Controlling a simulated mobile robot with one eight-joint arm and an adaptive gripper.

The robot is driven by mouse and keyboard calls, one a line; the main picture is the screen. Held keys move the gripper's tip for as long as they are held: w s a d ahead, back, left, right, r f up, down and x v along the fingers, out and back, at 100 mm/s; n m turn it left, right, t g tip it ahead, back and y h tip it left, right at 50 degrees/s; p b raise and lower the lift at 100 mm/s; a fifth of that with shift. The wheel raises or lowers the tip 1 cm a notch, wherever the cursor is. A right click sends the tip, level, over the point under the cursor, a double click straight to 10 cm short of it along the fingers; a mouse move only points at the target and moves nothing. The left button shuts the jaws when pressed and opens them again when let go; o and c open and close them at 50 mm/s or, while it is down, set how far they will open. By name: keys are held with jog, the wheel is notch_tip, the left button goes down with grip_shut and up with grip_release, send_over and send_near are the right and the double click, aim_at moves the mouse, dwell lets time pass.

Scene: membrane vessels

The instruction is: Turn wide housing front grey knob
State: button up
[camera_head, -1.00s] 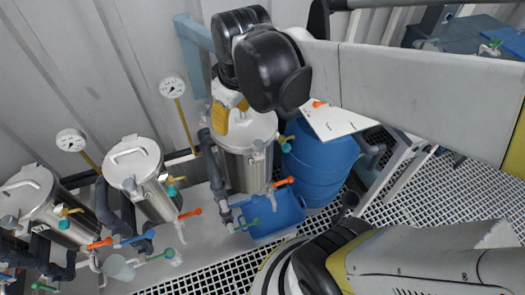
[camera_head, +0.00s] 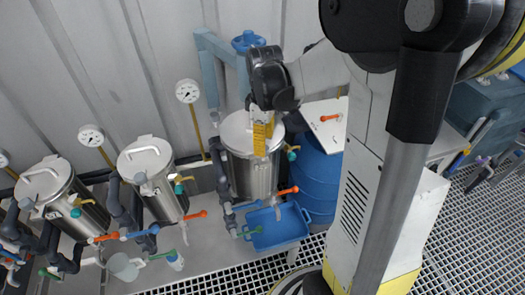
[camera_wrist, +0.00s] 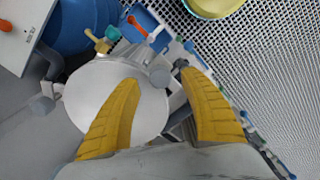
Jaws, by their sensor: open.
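The wide housing (camera_head: 238,135) is the broad steel vessel with a pale round lid, standing right of the two narrower ones. In the wrist view its lid (camera_wrist: 95,100) fills the middle left. The front grey knob (camera_wrist: 160,76) sticks out at the lid's edge in the wrist view, between and beyond the fingertips, apparently untouched. In the head view my gripper hides it. My gripper (camera_head: 261,152) points down over the vessel's front right edge. In the wrist view its yellow fingers (camera_wrist: 158,80) are spread and empty, the left one overlapping the lid.
An orange-handled valve (camera_wrist: 137,26) and a teal-capped yellow valve (camera_wrist: 105,40) sit near the housing. A blue drum (camera_head: 315,175) stands right, with a white panel (camera_head: 325,120) above it. A blue tray (camera_head: 280,232) lies in front. Grey pipework (camera_head: 222,180) runs along its left.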

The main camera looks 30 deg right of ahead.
jog(key=shift+f+b, duration=0.35)
jog(key=shift+f, duration=1.1)
grip_shut()
